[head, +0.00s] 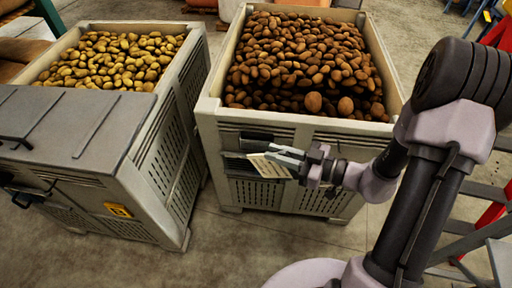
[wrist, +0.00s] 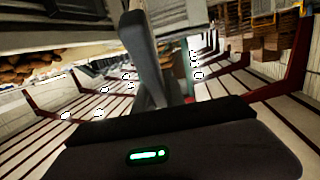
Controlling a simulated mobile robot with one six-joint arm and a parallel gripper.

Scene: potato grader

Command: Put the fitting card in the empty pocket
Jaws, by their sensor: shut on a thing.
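In the head view my gripper (head: 284,157) is shut on a pale cream card (head: 267,166). It holds the card tilted in front of the upper front wall of the right crate (head: 222,112), which is full of brown potatoes. A dark pocket-like holder (head: 256,136) shows on that wall just above the card; the card and gripper hide part of the wall. I cannot tell whether the card touches the wall. The left crate (head: 142,160) of yellow potatoes bears a yellow card (head: 118,210) low on its front. The wrist view shows a dark gripper finger (wrist: 145,60); the card is not clear there.
A grey lid-like panel (head: 70,120) with handles covers the front of the left crate. A narrow strip of concrete floor separates the crates. A red and grey ladder-like frame (head: 485,215) stands at the right. The floor (head: 225,255) before the crates is clear.

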